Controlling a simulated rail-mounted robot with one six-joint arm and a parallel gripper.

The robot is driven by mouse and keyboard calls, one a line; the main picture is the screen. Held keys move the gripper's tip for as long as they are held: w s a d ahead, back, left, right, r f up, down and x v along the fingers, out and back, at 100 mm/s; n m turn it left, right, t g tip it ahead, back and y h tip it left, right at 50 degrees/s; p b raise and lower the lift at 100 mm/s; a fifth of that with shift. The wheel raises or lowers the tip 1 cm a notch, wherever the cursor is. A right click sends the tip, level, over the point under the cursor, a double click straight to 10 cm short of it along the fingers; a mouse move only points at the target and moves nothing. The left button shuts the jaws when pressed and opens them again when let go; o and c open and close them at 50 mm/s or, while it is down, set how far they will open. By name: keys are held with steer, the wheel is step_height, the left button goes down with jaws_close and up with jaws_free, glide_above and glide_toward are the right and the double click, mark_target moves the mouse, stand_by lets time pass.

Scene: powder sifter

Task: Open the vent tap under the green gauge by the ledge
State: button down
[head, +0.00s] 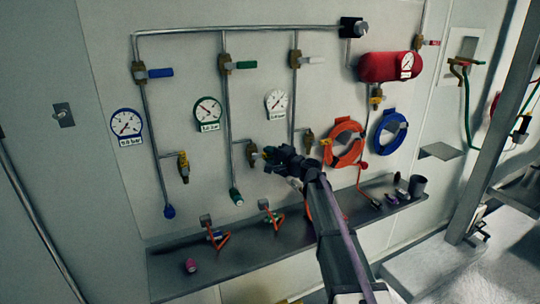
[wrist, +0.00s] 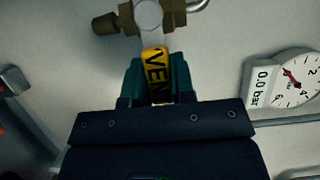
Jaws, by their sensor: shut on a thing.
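The green gauge (head: 208,112) is on the wall beside the second pipe. The brass vent tap (head: 252,155) is below it, branching right off that pipe. My gripper (head: 268,155) is at this tap, coming from the right, and hides its handle in the head view. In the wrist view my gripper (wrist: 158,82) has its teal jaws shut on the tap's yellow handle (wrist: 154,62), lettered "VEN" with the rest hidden. The brass tap body (wrist: 125,18) shows at the top there, with a grey hub where the handle joins. The handle extends sideways from the hub.
The ledge (head: 190,280) runs along the wall below, with small items on it. Another vent tap (head: 308,140) and an orange hose coil (head: 343,143) are to the right.

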step_height(320, 180, up, 2)
steer(key=n+p, duration=0.1)
steer(key=p, duration=0.2)
steer(key=shift+n+g, duration=0.3)
steer(key=shift+n, duration=0.1)
steer(key=shift+s+a+r+n+h+p, duration=0.15)
steer(key=shift+r+n+h+p, duration=0.1)
steer(key=shift+n+h+p, duration=0.4)
steer(key=shift+n+p, duration=0.3)
steer(key=shift+n, duration=0.05)
steer(key=shift+f+g, duration=0.25)
steer(key=shift+g, duration=0.05)
steer(key=c, duration=1)
jaws_free()
steer(key=shift+o, duration=0.2)
steer(key=p+v, duration=0.1)
steer(key=v, duration=0.9)
steer(key=shift+s+d, duration=0.25)
